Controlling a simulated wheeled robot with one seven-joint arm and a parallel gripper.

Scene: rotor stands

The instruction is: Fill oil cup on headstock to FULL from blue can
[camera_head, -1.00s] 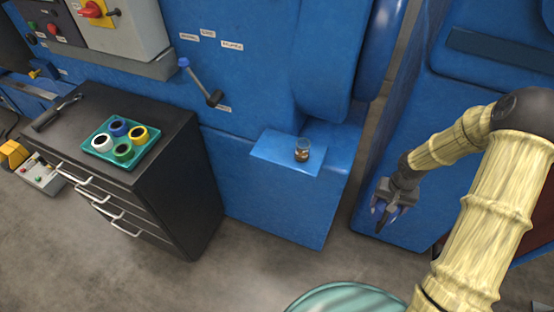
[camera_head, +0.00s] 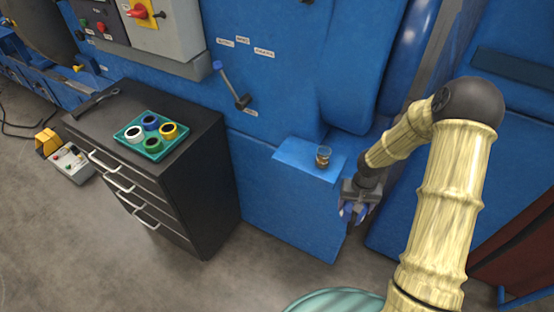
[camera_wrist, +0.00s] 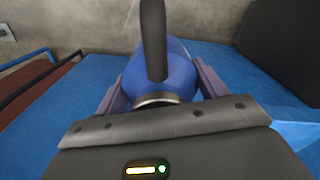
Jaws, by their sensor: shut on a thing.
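The oil cup (camera_head: 323,156), a small clear cup with brown oil low in it, stands upright on a blue ledge (camera_head: 297,161) of the headstock. My gripper (camera_head: 354,214) is to the right of the cup and lower, beside the ledge's right end. It is shut on the blue can (camera_wrist: 178,74), which fills the middle of the wrist view between my fingers. A dark spout or handle (camera_wrist: 154,40) crosses the can there. In the head view, my gripper hides most of the can. Any level mark on the cup is too small to read.
A black drawer cabinet (camera_head: 190,190) stands left of the headstock, with a green tray (camera_head: 152,152) of several coloured rings and a dark tool (camera_head: 95,103) on top. A lever (camera_head: 231,84) juts from the headstock front. Floor before the headstock is clear.

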